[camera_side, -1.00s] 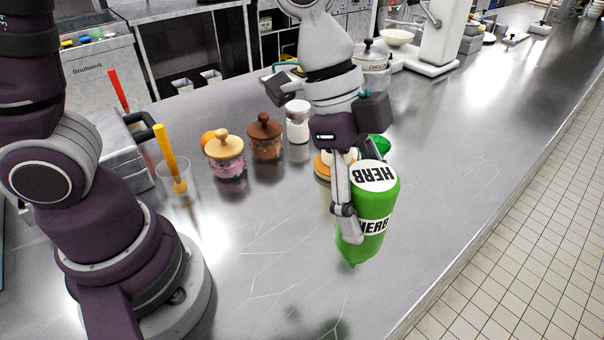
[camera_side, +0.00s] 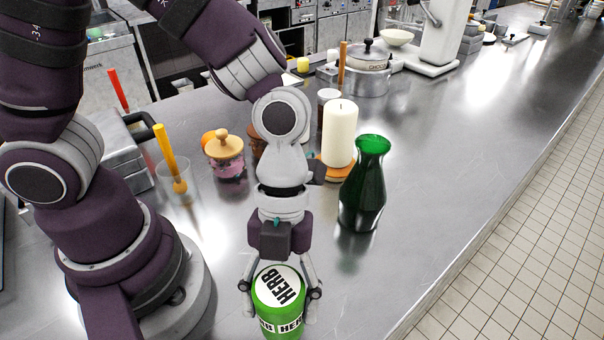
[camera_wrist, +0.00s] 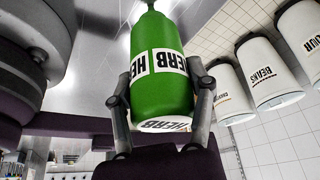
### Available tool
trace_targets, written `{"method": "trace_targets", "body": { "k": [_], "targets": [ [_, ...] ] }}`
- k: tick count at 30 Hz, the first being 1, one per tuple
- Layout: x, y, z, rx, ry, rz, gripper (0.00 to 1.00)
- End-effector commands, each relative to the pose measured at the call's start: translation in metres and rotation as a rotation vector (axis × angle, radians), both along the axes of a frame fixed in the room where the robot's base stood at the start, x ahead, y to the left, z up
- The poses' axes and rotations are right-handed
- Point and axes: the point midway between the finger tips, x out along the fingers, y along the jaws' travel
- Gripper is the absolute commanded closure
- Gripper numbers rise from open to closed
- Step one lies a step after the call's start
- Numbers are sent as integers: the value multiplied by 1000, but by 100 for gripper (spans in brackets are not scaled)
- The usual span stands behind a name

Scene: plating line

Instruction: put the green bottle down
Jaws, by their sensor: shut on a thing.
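The green bottle (camera_side: 279,312) with white HERB labels is between the fingers of my gripper (camera_side: 280,292), near the bottom edge of the side view. The bottle is upside down: its white labelled base faces up and its nozzle end is hidden in the side view. In the wrist view the same bottle (camera_wrist: 160,70) fills the middle, with both fingers of my gripper (camera_wrist: 160,92) closed on its sides. Whether the nozzle touches the counter cannot be seen.
A dark green glass carafe (camera_side: 363,188) and a white candle (camera_side: 339,133) stand to the right on the steel counter (camera_side: 440,190). Jars, including a pink one (camera_side: 226,158), and a glass with an orange-handled tool (camera_side: 172,165) stand left. The counter's front right is clear.

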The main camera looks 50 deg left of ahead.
Motion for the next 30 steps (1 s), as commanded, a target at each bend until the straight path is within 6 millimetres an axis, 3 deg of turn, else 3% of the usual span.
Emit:
{"method": "trace_targets", "body": {
  "k": [4, 5, 11, 22, 30],
  "targets": [
    [0, 0, -2, 0, 2, 1, 64],
    [0, 0, -3, 1, 1, 1, 45],
    [0, 0, -2, 0, 0, 1, 20],
    [2, 0, 4, -2, -2, 2, 20],
    [20, 18, 62, -3, -10, 7, 20]
  ]
}}
